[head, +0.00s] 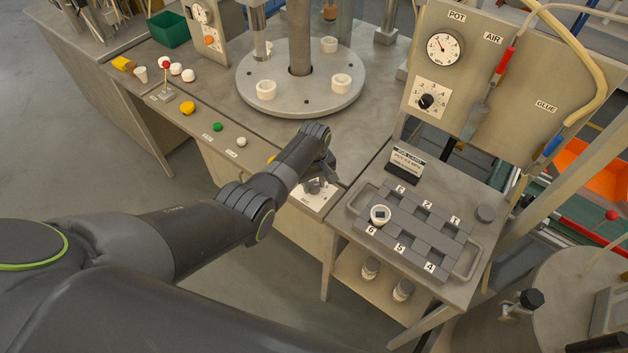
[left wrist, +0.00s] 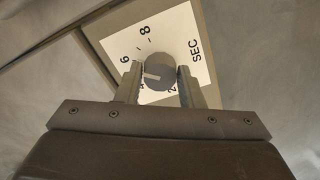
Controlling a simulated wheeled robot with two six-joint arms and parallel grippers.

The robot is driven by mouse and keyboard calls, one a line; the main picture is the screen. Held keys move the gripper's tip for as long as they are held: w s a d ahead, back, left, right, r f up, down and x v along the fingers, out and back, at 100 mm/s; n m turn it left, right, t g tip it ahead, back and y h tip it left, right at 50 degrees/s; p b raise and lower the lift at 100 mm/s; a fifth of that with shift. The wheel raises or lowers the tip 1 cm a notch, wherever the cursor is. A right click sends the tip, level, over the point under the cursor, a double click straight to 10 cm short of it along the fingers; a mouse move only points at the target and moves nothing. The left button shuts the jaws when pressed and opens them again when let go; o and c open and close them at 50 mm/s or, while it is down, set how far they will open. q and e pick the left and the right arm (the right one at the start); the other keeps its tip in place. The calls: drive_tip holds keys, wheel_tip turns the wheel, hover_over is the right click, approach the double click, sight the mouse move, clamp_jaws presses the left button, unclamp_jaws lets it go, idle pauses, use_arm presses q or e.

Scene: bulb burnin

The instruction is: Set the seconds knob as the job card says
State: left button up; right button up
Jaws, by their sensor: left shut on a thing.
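The seconds knob (left wrist: 159,71) is a grey round knob on a white plate (left wrist: 198,25) marked SEC, with 6 and 8 legible and a 2 near the right finger. Its white pointer line points left in the left wrist view, near a mark partly hidden by the left finger. My left gripper (left wrist: 159,84) is shut on the knob, one finger on each side. In the head view, my left gripper (head: 320,184) is at the white plate (head: 310,204) on the bench front. The job card (head: 406,162) stands on the side table; its small lines are not legible.
A grey tray (head: 461,262) with numbered slots sits on the side table, a white ring in it. A panel with a POT gauge (head: 444,47) and a black knob (head: 426,101) rises behind. Coloured buttons (head: 217,127) line the bench edge left of my arm.

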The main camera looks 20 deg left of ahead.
sight(314, 185)
use_arm(q)
drive_tip(key=shift+r+n, duration=0.1)
drive_tip(key=shift+n, duration=0.5)
drive_tip(key=o, duration=1)
wheel_tip(314, 185, up, 6)
drive_tip(key=shift+p, duration=0.6)
wheel_tip(314, 185, up, 11)
drive_tip(key=shift+r+b, duration=0.15)
drive_tip(key=shift+b, duration=0.65)
